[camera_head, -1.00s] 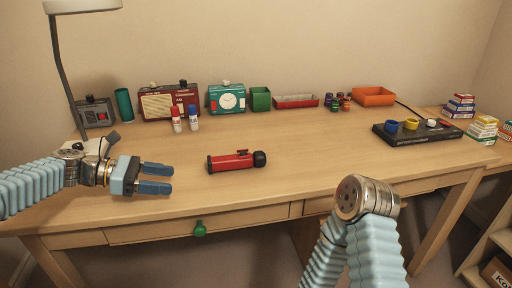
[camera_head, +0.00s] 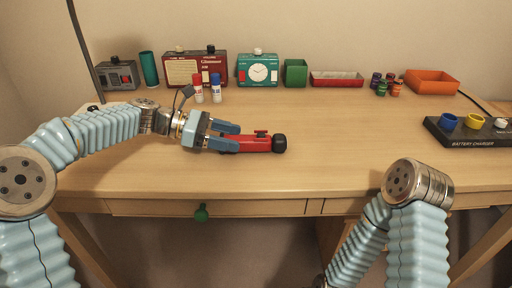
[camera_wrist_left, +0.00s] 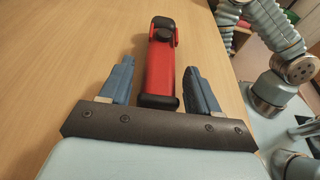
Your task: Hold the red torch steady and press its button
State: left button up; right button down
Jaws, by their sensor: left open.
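The red torch (camera_head: 250,144) lies on its side on the desk, its black end (camera_head: 279,143) toward the right and its button on the upper side (camera_head: 261,133). My left gripper (camera_head: 232,136) is open at the torch's left end, its fingers pointing right along it. In the left wrist view the torch (camera_wrist_left: 161,70) lies between the two spread blue fingers (camera_wrist_left: 158,82), with a gap on each side. My right arm (camera_head: 410,195) shows at the lower right, at the desk's front edge; its gripper is out of view.
A battery charger (camera_head: 468,132) is at the right.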

aim_at(248, 141)
pick_arm(q)
jog(key=x, duration=0.3)
jog(key=shift+d+f, duration=0.1)
jog(key=shift+d, duration=0.25)
jog(key=shift+d+f+p, duration=0.25)
jog(key=shift+d+p, duration=0.05)
jog(key=shift+d, duration=0.35)
pick_arm(e)
jog(key=shift+f, duration=0.15)
pick_arm(q)
jog(key=c, duration=0.6)
jog(key=shift+o, duration=0.2)
dwell(0.7)
